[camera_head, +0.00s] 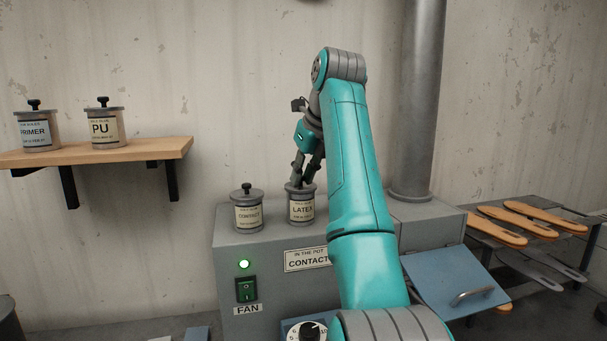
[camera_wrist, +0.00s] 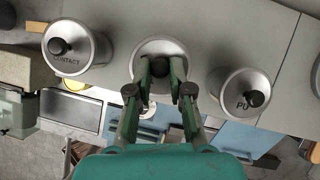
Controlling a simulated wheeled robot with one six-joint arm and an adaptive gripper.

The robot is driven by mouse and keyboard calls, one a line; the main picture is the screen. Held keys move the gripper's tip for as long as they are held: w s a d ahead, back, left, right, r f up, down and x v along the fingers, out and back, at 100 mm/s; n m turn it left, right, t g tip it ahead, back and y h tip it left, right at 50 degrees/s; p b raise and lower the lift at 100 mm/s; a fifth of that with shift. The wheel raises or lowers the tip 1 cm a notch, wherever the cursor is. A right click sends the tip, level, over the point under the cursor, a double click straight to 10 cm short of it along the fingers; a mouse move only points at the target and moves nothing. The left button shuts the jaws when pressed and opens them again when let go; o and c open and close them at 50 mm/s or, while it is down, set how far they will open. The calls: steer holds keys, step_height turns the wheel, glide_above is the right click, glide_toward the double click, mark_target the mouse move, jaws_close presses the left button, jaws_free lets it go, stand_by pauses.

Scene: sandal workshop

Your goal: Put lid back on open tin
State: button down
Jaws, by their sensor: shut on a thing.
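The tin labelled LATEX (camera_head: 301,210) stands upright on the grey cabinet. My gripper (camera_head: 306,180) reaches down to its top. In the wrist view my gripper (camera_wrist: 161,70) is shut on the dark knob of a round metal lid (camera_wrist: 160,46). The lid lies over the middle tin, level and roughly centred. Whether it is fully seated or slightly above the rim I cannot tell. The lid's lettering is hidden by my fingers.
The CONTACT tin (camera_head: 248,213), lidded, stands close on the left. A lid marked PU (camera_wrist: 240,92) is on the right in the wrist view. A pipe (camera_head: 414,110) rises behind.

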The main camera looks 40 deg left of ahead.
stand_by(0.4)
steer(key=c, duration=0.5)
jaws_free()
steer(key=shift+r, duration=0.1)
steer(key=shift+r, duration=3.4)
jaws_close()
steer(key=shift+f, duration=1.1)
